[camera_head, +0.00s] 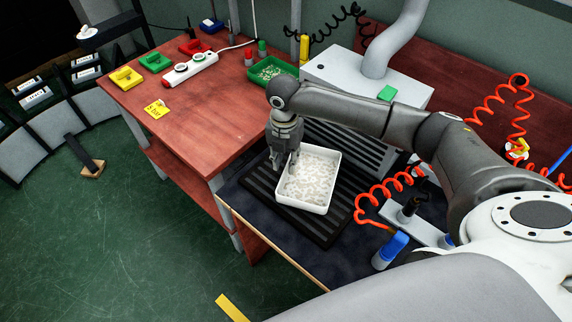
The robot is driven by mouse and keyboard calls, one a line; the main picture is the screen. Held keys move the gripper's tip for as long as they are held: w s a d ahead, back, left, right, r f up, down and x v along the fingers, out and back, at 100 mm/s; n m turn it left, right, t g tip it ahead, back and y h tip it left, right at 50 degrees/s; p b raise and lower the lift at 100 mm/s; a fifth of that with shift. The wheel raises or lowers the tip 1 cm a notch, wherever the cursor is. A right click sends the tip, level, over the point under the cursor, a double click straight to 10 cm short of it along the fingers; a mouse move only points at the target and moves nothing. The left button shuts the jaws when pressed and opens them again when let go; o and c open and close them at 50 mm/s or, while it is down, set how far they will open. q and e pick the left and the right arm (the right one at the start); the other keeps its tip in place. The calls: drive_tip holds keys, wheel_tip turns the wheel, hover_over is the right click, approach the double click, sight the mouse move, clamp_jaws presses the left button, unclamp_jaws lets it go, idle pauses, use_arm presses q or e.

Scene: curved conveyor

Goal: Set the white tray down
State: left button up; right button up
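The white tray (318,206) is rectangular and holds many small pale pieces. It is over the black ribbed mat (330,229) on the dark bench top; I cannot tell whether it touches the mat. My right gripper (285,162) comes down from above at the tray's left far edge. Its fingers are at the tray wall, and they look closed on it, though the fingertips are partly hard to make out. My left gripper is not in view.
A green bin (272,72) stands behind my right gripper. A grey machine (350,78) is at the back. A red coiled hose (385,190) and a blue-handled tool (391,250) are right of the mat. The red table (200,118) has free room at left.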

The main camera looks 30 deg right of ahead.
wheel_tip(320, 180, up, 9)
idle(0.3)
drive_tip(key=shift+a, duration=0.1)
